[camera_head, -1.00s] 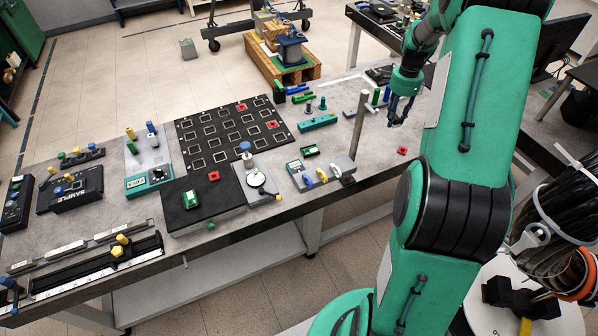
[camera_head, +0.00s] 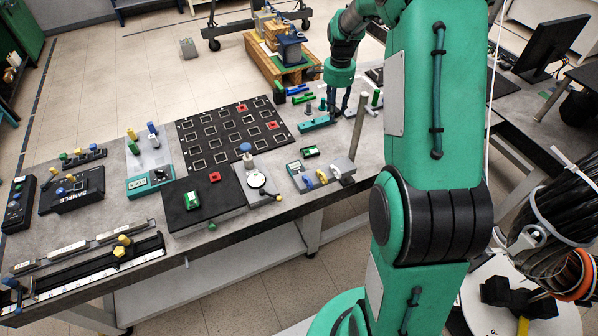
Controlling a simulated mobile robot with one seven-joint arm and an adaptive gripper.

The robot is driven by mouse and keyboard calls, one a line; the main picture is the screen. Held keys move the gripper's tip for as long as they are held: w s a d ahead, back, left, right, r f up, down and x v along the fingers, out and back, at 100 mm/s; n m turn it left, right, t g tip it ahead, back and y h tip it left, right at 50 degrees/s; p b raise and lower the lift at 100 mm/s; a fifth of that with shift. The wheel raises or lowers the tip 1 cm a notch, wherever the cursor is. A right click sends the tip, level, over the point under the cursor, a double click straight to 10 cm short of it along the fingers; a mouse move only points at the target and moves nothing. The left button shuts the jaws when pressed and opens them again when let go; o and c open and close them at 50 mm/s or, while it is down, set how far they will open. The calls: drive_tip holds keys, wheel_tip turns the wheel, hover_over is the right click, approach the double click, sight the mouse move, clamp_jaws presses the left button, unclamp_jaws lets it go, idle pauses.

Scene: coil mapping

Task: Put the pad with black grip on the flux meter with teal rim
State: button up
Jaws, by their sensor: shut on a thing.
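My gripper (camera_head: 339,112) points down over the right part of the bench, by the right end of a teal peg rack (camera_head: 317,124). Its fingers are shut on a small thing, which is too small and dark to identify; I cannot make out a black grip. A grey meter with a teal front and small display (camera_head: 150,181) stands on the left half of the bench, well away from my gripper. I cannot tell which one is the flux meter with the teal rim.
An upright grey post (camera_head: 358,125) stands just right of my gripper. A black grid board (camera_head: 228,132) with red squares lies mid-bench. A dark plate (camera_head: 178,212) carries a green block (camera_head: 192,200).

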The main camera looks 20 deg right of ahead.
drive_tip(key=w+a+n, duration=0.2)
drive_tip(key=w+a, duration=0.1)
drive_tip(key=a, duration=1)
hover_over(298, 172)
wheel_tip(298, 172, down, 17)
drive_tip(key=shift+w+d+f+p, duration=0.1)
drive_tip(key=shift+d+f+p, duration=0.05)
drive_tip(key=shift+f+p, duration=0.3)
drive_tip(key=shift+f, duration=0.15)
drive_tip(key=shift+f, duration=3)
drive_tip(key=shift+f, duration=1.85)
drive_tip(key=shift+f, duration=0.2)
